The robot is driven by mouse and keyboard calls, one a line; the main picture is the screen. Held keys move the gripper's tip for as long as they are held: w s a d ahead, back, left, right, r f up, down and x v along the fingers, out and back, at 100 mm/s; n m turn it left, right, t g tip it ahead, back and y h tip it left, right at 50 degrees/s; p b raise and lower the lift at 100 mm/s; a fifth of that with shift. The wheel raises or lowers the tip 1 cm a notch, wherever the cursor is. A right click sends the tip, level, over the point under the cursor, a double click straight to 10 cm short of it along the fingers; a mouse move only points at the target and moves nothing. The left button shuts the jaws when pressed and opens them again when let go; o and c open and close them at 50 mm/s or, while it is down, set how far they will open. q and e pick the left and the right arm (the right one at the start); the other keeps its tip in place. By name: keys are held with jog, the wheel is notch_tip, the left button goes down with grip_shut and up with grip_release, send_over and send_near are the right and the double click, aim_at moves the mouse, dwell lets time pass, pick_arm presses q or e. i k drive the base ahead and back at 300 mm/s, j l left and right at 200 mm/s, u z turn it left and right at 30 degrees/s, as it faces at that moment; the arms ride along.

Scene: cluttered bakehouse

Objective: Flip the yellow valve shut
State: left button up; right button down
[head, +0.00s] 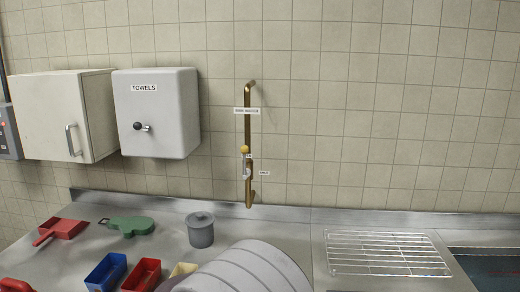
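The yellow valve (244,149) is a small yellow knob-like piece on a brass pipe (248,115) that runs down the tiled wall in the head view. A pale fitting (246,172) sits just below it on the pipe. The yellow piece is too small to tell how its lever is turned. A label (246,111) is fixed across the pipe above the valve, and a smaller label (264,173) is on the wall to its right.
A white towel box (170,110) and a cream cabinet (60,115) hang left of the pipe. On the steel counter below are a grey lidded pot (201,231), blue (106,272) and red (142,275) bins, a large pale ribbed object (250,272) and a wire rack (385,253).

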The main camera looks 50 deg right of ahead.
aim_at(244, 150)
jog(key=i+l+z, duration=0.15)
jog(key=i+z, duration=0.15)
jog(key=i, duration=0.15)
jog(key=i+z, duration=0.35)
jog(key=i+l, duration=0.05)
